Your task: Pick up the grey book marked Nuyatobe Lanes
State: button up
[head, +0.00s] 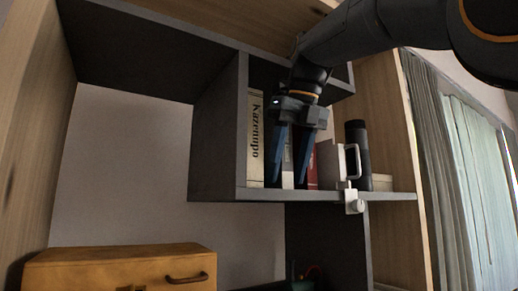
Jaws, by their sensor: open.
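My gripper (286,185) hangs fingers-down in front of the books on the grey shelf (330,195). Its two dark blue fingers are apart. A narrow pale grey book spine (288,165) shows between them; it could be the Nuyatobe Lanes book, but no title on it can be read. I cannot tell whether the fingers are beside this book or only in front of it. The fingers and wrist hide parts of the row of books.
A cream book marked Kazenupo (255,140) stands just left of my gripper. A red book (312,170) stands just right. Further right are a white item with a handle (352,162) and a dark cylinder (359,150). A wooden cabinet (120,268) stands lower left.

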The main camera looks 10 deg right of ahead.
jog(key=shift+w+a+f, duration=0.1)
jog(key=shift+w+f, duration=0.1)
jog(key=shift+f, duration=0.35)
grip_shut()
